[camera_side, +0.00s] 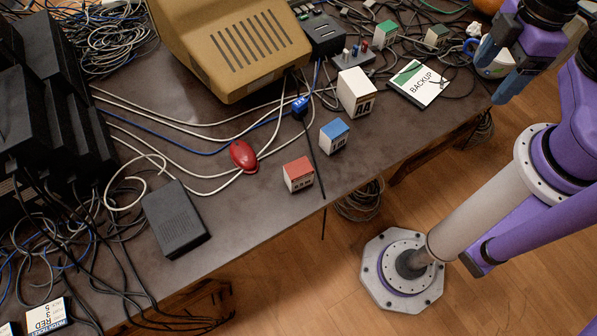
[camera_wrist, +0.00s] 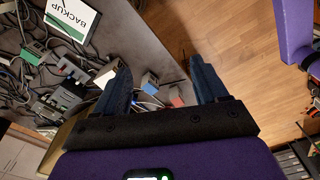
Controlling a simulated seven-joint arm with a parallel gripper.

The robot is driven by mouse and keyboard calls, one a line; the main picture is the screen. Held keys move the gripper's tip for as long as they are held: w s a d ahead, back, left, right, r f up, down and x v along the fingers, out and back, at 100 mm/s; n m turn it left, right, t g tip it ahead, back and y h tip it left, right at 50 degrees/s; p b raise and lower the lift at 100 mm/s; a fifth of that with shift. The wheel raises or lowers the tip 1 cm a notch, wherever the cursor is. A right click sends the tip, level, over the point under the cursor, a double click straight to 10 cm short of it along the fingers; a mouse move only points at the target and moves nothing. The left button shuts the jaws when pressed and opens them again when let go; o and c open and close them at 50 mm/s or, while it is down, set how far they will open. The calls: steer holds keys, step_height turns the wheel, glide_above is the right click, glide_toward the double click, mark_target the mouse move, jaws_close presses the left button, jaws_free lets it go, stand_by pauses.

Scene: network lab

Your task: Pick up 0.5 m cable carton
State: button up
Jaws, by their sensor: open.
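A small white carton with a red top (camera_side: 298,174) stands near the table's front edge; its side label is small and seems to read 0.5 M. It also shows in the wrist view (camera_wrist: 176,96), between the fingers but well beyond them. A similar blue-topped carton (camera_side: 335,135) stands behind it to the right, also seen in the wrist view (camera_wrist: 149,81).
A larger white box (camera_side: 356,91), a BACKUP card (camera_side: 419,83), a red mouse (camera_side: 243,155), a black box (camera_side: 176,219) and a beige monitor (camera_side: 235,45) are on the table (camera_side: 240,205). Loose cables cross it. Bare tabletop lies around the red-topped carton.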

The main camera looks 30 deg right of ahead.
steer(key=w+a+f+n+t+y, duration=0.1)
steer(key=w+a+f+t+y, duration=0.1)
steer(key=w+a+f, duration=0.5)
steer(key=n+g+y, duration=0.1)
steer(key=n+y, duration=0.2)
steer(key=y, duration=0.8)
glide_toward(300, 167)
steer(key=x, duration=0.7)
steer(key=shift+w+a+r, duration=0.1)
steer(key=shift+r, duration=0.1)
steer(key=shift+f+x, duration=0.2)
steer(key=shift+x, duration=2.4)
steer(key=c, duration=1.1)
